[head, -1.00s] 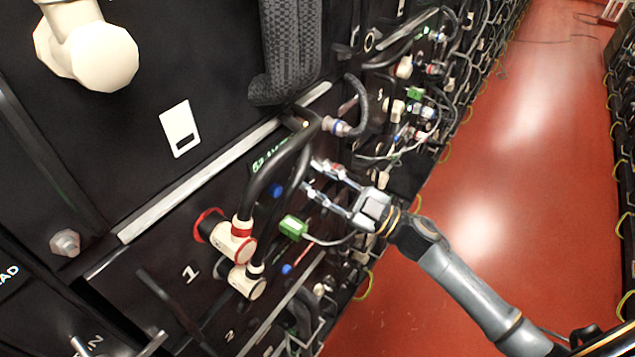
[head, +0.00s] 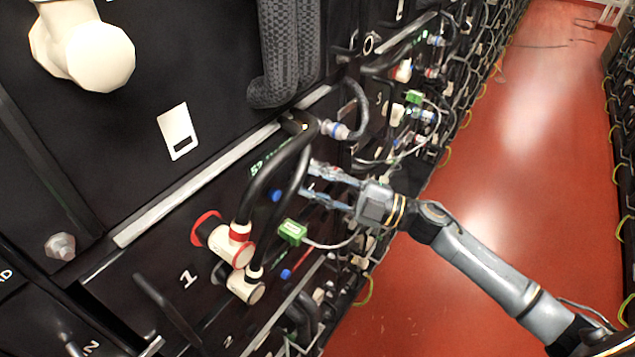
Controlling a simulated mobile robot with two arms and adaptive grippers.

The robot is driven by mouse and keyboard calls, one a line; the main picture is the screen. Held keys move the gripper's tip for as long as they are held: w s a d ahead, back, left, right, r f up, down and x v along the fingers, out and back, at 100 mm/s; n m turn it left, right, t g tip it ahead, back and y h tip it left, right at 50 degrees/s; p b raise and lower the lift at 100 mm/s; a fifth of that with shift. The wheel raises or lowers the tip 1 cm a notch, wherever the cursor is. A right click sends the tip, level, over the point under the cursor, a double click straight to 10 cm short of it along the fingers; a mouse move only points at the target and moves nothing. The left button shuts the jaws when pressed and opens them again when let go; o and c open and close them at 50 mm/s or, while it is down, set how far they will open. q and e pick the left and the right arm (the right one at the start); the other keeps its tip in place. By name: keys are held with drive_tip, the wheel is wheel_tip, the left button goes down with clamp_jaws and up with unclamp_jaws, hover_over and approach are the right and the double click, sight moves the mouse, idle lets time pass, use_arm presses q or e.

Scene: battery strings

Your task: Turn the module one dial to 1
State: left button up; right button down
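The module marked 1 (head: 188,279) is a black panel at lower left centre. A small blue knob (head: 276,196) sits on its face behind the black cables, with another blue knob (head: 286,274) lower down. I cannot tell for sure which is the dial, nor read any setting. My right gripper (head: 309,179) comes in from the right, with its two fingers apart and nothing between them. Its tips point left towards the upper blue knob, close to the looping cables; I cannot tell whether they touch. My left gripper is not in view.
Thick black cables (head: 297,177) arch from red-ringed and cream connectors (head: 233,245) across the module. A green plug (head: 292,231) with a grey wire sits below the gripper. More modules run along the rack to the upper right.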

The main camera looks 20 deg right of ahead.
drive_tip(key=c, duration=1)
unclamp_jaws()
drive_tip(key=v, duration=1.2)
